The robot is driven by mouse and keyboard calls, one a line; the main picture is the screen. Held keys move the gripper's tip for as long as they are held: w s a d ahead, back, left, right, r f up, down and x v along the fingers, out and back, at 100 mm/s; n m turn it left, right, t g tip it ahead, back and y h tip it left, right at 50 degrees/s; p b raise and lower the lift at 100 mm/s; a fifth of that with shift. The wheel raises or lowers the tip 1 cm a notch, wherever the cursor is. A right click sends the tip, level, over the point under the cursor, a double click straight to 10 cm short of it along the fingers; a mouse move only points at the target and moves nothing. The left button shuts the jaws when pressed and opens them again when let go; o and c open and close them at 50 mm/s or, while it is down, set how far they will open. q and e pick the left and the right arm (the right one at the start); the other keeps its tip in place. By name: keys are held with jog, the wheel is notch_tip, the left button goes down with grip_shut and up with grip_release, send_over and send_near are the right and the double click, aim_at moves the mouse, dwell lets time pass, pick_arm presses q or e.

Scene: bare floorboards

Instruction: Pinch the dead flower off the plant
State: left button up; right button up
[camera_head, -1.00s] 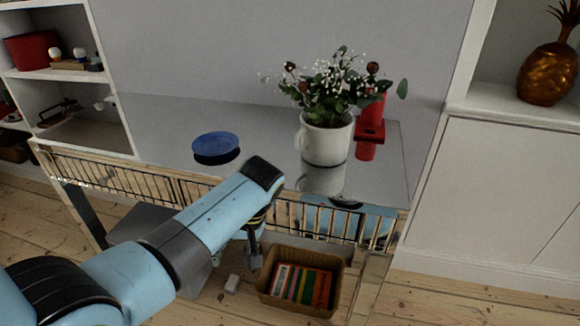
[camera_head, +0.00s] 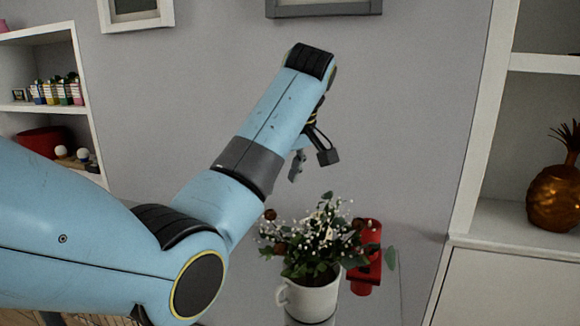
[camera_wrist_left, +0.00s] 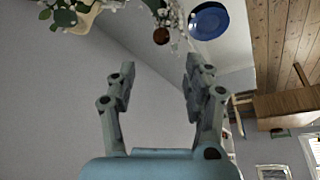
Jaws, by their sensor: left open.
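The plant (camera_head: 318,245) stands in a white mug (camera_head: 312,299), with green leaves and small white flowers. Brown round heads show among them, one at the upper left (camera_head: 270,214) and one lower on the left (camera_head: 280,247); I cannot tell which is the dead flower. My left gripper (camera_head: 312,166) is open and empty, above the plant and apart from it in the head view. In the left wrist view a brown head (camera_wrist_left: 161,35) shows beyond the gap between the open fingertips (camera_wrist_left: 160,66). My right gripper is not in view.
A red object (camera_head: 366,262) stands just right of the plant. A blue dish (camera_wrist_left: 210,19) shows in the left wrist view. A shelf with a golden pineapple (camera_head: 553,190) is at the right. Clear wall lies behind the gripper.

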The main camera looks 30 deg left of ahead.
aim_at(271, 211)
pick_arm(q)
jog(key=x, duration=0.5)
jog(key=shift+s, duration=0.2)
jog(key=x, duration=0.4)
jog(key=shift+w+a+f+p, duration=0.1)
jog(key=shift+w+f+p, duration=0.05)
jog(key=shift+f+p, duration=0.15)
jog(key=shift+f, duration=0.1)
jog(key=c, duration=0.4)
grip_shut()
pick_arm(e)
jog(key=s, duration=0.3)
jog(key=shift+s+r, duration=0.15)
